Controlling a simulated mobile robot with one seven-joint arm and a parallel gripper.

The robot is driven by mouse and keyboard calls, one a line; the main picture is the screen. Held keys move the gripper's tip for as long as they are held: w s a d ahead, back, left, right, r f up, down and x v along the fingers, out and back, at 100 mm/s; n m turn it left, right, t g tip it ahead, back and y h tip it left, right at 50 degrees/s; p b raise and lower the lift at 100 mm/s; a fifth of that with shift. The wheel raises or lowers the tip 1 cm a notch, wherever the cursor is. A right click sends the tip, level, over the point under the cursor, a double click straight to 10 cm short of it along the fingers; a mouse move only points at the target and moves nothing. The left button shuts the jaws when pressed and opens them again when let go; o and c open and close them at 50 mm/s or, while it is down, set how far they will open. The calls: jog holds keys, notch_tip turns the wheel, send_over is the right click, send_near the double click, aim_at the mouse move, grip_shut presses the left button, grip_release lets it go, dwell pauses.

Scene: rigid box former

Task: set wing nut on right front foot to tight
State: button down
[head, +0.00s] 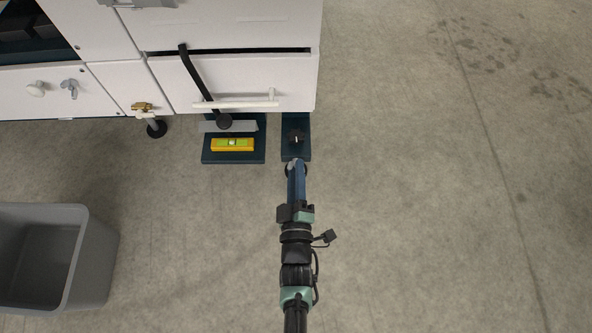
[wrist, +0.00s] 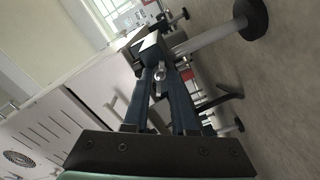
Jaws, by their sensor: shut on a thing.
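My gripper (head: 296,166) points at the machine's lower front right corner, low beside a dark blue plate (head: 288,152). In the wrist view its two dark blue fingers (wrist: 152,48) converge at their tips. The right front foot shows beside the tips as a pale post (wrist: 208,38) with a round black pad (wrist: 254,20). How far the wing nut is turned cannot be told.
The white machine (head: 235,85) stands at the top. Another foot (head: 157,129) with a brass wing nut (head: 141,107) is to the left. A yellow spirit level (head: 232,145) lies on another plate. A grey bin (head: 92,265) stands at lower left. The floor on the right is clear.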

jog(key=m, duration=1.1)
jog(key=shift+m, duration=0.3)
dwell(0.4)
jog(key=c, duration=1)
grip_release()
jog(key=shift+s, duration=0.15)
